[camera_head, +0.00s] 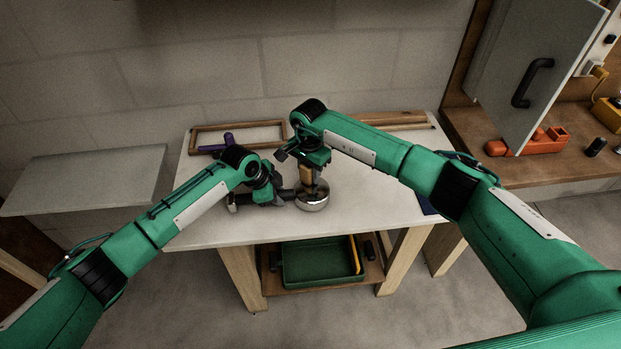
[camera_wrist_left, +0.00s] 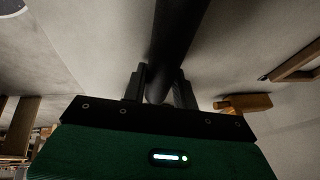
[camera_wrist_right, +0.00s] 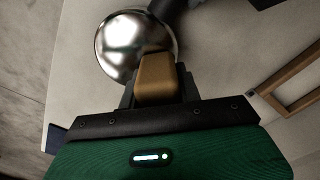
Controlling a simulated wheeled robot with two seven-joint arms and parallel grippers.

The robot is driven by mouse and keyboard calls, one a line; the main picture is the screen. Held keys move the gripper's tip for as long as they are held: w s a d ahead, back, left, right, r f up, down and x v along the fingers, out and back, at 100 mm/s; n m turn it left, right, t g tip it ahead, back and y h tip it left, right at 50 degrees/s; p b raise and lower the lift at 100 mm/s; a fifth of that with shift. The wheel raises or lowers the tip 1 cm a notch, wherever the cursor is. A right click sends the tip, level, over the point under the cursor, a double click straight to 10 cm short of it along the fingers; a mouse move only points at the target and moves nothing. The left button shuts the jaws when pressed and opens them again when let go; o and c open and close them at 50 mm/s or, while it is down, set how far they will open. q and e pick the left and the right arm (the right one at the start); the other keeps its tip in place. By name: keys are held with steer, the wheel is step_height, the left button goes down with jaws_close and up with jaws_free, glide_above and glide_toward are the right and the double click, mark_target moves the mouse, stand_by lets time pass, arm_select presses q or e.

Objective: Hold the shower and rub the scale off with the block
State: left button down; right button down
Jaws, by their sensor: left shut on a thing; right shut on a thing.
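The shower (camera_head: 313,204) has a round, shiny metal head and a dark handle, over the middle of the white table. My left gripper (camera_head: 284,195) is shut on the handle, which shows as a dark bar (camera_wrist_left: 178,45) in the left wrist view. My right gripper (camera_head: 307,160) is above the head, shut on a tan block (camera_head: 306,174). In the right wrist view the block (camera_wrist_right: 155,80) overlaps the lower right edge of the shower head (camera_wrist_right: 128,45). I cannot tell whether they touch. No scale can be made out.
A wooden frame (camera_head: 196,139) and a purple tool (camera_head: 228,138) lie at the table's back left. A green tray (camera_head: 305,280) sits on the lower shelf. An open grey cabinet door (camera_head: 535,65) and an orange toolbox (camera_head: 545,142) are at right. The table's front left is clear.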

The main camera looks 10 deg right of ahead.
mark_target(312, 198)
steer(key=shift+s+f, duration=0.1)
steer(key=shift+s, duration=3.3)
arm_select(q)
steer(key=shift+f, duration=0.1)
arm_select(e)
step_height(312, 198, up, 8)
steer(key=shift+r, duration=0.2)
arm_select(q)
steer(key=c, duration=1)
jaws_free()
steer(key=v, duration=1.2)
